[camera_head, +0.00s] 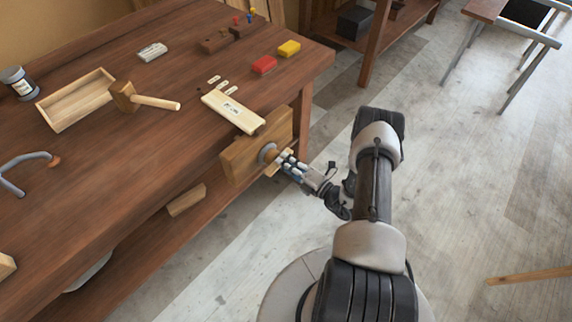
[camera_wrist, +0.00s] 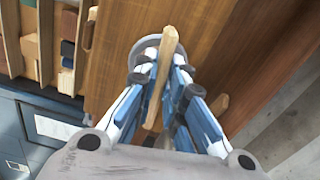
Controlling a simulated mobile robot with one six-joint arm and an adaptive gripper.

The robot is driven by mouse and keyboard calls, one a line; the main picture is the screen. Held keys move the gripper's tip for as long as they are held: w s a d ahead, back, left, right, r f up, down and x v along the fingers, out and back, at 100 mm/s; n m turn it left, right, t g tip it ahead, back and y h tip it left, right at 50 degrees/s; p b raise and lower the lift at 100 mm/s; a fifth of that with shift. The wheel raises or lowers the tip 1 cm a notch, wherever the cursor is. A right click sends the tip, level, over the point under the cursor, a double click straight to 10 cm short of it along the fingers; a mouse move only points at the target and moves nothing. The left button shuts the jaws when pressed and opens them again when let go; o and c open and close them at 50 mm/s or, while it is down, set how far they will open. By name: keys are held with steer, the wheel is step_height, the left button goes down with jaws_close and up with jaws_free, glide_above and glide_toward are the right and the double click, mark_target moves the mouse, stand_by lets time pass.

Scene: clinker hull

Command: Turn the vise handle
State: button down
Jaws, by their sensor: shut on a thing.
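The wooden vise (camera_head: 240,160) is on the front right edge of the brown workbench (camera_head: 120,190). Its handle is a pale wooden bar (camera_wrist: 168,48) in front of a round grey metal collar (camera_wrist: 146,45). The collar also shows against the vise jaw in the head view (camera_head: 266,152). My gripper (camera_wrist: 161,82) is shut on the handle, one blue-and-white finger on each side of it. In the head view my gripper (camera_head: 288,163) reaches the vise from the right and hides part of the handle.
A light board (camera_head: 233,111) lies just behind the vise. A lower shelf (camera_head: 150,240) runs underneath.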

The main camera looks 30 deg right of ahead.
steer(key=shift+f+m+b, duration=0.15)
steer(key=shift+m+b, duration=0.15)
steer(key=shift+m, duration=0.3)
steer(key=shift+s+m, duration=0.1)
steer(key=shift+m, duration=0.2)
steer(key=c, duration=1.7)
jaws_free()
steer(key=shift+o, duration=0.2)
steer(key=v, duration=1.2)
